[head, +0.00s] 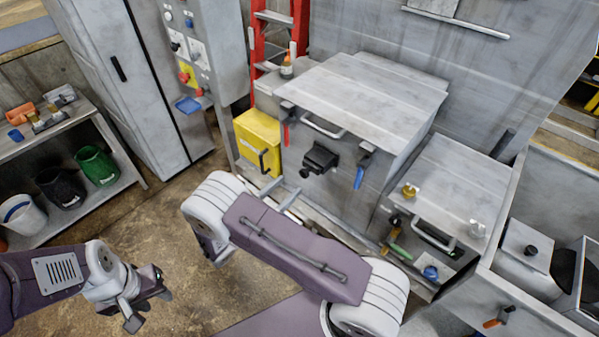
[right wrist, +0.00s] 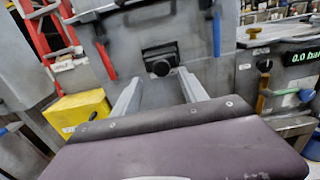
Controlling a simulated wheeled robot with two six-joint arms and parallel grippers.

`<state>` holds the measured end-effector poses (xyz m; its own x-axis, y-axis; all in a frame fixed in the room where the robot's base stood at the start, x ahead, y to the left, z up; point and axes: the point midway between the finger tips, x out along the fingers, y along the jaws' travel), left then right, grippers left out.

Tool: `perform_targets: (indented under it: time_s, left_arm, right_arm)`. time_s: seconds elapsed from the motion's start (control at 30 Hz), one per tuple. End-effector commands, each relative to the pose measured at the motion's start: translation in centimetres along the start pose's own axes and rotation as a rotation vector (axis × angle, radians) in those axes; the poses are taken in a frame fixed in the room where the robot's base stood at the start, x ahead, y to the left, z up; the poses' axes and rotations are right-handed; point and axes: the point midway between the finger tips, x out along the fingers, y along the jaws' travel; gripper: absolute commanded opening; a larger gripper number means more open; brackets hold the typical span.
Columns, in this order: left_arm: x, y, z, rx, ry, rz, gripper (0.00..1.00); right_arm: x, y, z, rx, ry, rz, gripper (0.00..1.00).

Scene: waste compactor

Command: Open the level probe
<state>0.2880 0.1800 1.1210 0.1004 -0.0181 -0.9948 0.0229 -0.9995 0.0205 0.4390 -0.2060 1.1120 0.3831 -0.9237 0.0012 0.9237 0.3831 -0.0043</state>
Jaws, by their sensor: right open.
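No part is legibly labelled as the level probe. A black block with a round knob (head: 319,159) is on the front of the large grey cabinet (head: 375,100); it also shows in the right wrist view (right wrist: 160,60). My right gripper (right wrist: 158,85) is open and empty, its two pale fingers pointing at the cabinet front, with the black knob seen between them and apart from them. In the head view my right arm hides part of this gripper. My left gripper (head: 150,308) is low at the left over the floor, its fingers apart and empty.
A red lever (head: 286,130) and a blue lever (head: 361,172) flank the knob. A yellow box (head: 258,140) stands left of the cabinet. A lower cabinet (head: 450,185) with small valves is at right. A shelf with bins (head: 98,165) is at left; open floor lies between.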

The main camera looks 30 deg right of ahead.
Motion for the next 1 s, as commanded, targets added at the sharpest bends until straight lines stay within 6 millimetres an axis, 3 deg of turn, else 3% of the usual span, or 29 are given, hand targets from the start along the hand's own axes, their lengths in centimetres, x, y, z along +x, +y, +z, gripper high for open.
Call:
perform_targets:
  time_s: [0.1,0.3,0.63,0.83,1.0]
  left_arm:
    - [-1.8,0.0,-0.2,0.000,0.001,0.000,0.36]
    - [-3.0,0.1,-0.3,0.000,0.001,0.000,0.36]
    - [-3.0,0.1,-0.3,0.000,0.001,0.000,0.36]
    - [-3.0,0.1,-0.3,0.000,0.001,0.000,0.36]
    - [-3.0,0.1,-0.3,0.000,0.001,0.000,0.36]
  right_arm:
    - [2.8,-0.2,0.6,-0.003,0.001,-0.006,0.51]
    - [5.8,-0.1,0.4,0.000,0.001,-0.004,0.51]
    - [6.5,0.0,0.0,0.001,0.001,-0.001,0.51]
    - [6.5,0.0,0.1,0.002,0.001,0.000,0.00]
    - [6.5,0.0,0.1,0.002,0.000,-0.001,0.00]
